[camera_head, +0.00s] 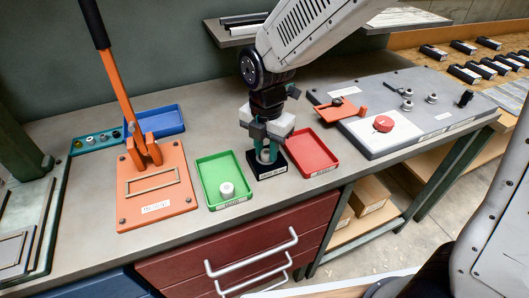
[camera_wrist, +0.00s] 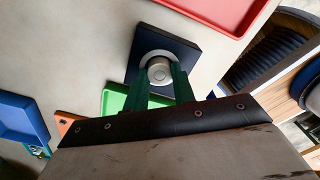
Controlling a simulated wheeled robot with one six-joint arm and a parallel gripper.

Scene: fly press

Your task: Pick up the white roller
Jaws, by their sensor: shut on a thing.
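My gripper (camera_head: 265,157) is at a small black block (camera_head: 268,173) that stands on the bench between the green and red trays. Its green fingers are shut on a pale white-grey roller, which shows between the fingertips in the wrist view (camera_wrist: 159,69). The roller is upright, at a light ring in the top face of the dark block (camera_wrist: 190,56). I cannot tell whether it is still seated or slightly raised. Another small white roller (camera_head: 227,188) stands in the green tray (camera_head: 207,166), left of my gripper.
A red tray (camera_head: 323,165) lies close on the right. An orange press base (camera_head: 177,213) with a tall lever (camera_head: 118,85) stands on the left, a blue tray (camera_head: 160,119) behind it. A grey panel (camera_head: 430,130) with knobs lies at right. A shelf (camera_head: 230,38) overhangs the back.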

